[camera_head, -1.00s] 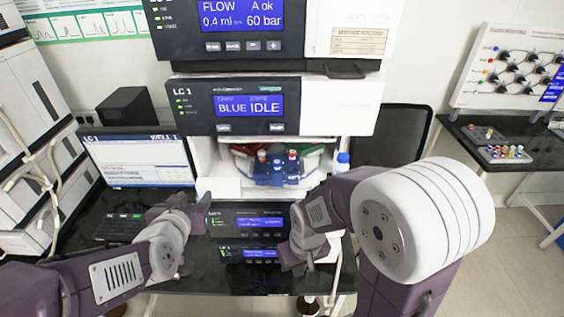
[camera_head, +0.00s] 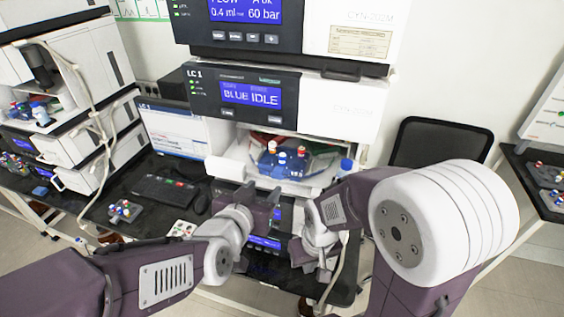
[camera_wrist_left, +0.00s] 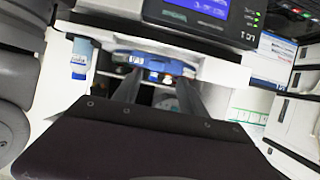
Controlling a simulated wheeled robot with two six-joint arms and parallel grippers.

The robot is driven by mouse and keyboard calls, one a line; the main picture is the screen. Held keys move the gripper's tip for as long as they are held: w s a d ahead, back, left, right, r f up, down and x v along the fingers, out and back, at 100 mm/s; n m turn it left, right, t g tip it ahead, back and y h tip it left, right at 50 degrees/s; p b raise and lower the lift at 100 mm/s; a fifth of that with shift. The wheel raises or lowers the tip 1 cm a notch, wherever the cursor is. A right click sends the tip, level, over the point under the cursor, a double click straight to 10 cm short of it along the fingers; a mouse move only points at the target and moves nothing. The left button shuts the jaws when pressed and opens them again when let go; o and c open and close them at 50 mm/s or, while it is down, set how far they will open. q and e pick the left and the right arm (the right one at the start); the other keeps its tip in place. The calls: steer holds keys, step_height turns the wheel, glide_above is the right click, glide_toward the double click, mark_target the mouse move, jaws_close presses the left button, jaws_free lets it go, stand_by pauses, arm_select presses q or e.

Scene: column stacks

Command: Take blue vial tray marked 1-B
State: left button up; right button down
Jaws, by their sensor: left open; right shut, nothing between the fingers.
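A blue vial tray (camera_head: 270,163) with red- and white-capped vials sits in the open bay under the LC 1 unit reading "BLUE IDLE". It also shows in the left wrist view (camera_wrist_left: 165,65), with a small white label that I cannot read surely. My left gripper (camera_head: 262,196) is open and empty, in front of and below the tray; its fingers (camera_wrist_left: 158,84) point toward the tray, apart from it. My right gripper (camera_head: 303,258) is shut and empty, lower and to the right, away from the tray.
The LC 1 housing (camera_head: 345,105) overhangs the tray. A keyboard (camera_head: 163,190), a mouse (camera_head: 202,204) and a small vial rack (camera_head: 124,212) lie on the bench at left. A dark chair (camera_head: 440,145) stands at right.

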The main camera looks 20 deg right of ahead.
mark_target(277, 176)
arm_select(q)
steer(key=w+d, duration=0.1)
steer(key=w+d+f, duration=0.1)
steer(key=shift+d+f, duration=0.15)
steer(key=shift+d, duration=0.2)
steer(key=shift+w, duration=0.2)
steer(key=shift+w+p, duration=0.4)
steer(key=p+x, duration=0.1)
steer(key=x, duration=0.2)
steer(key=shift+w+d+f, duration=0.1)
steer(key=shift+w+d, duration=0.15)
steer(key=shift+d, duration=0.05)
steer(key=shift+w+d+f, duration=0.15)
steer(key=shift+w+d, duration=0.05)
steer(key=shift+d, duration=0.05)
steer(key=shift+a, duration=0.1)
arm_select(e)
steer(key=shift+d+r, duration=0.3)
steer(key=shift+r, duration=0.6)
arm_select(q)
steer(key=shift+s+a, duration=0.1)
steer(key=shift+a, duration=0.05)
steer(key=c, duration=1)
jaws_close()
arm_select(e)
steer(key=shift+s, duration=0.1)
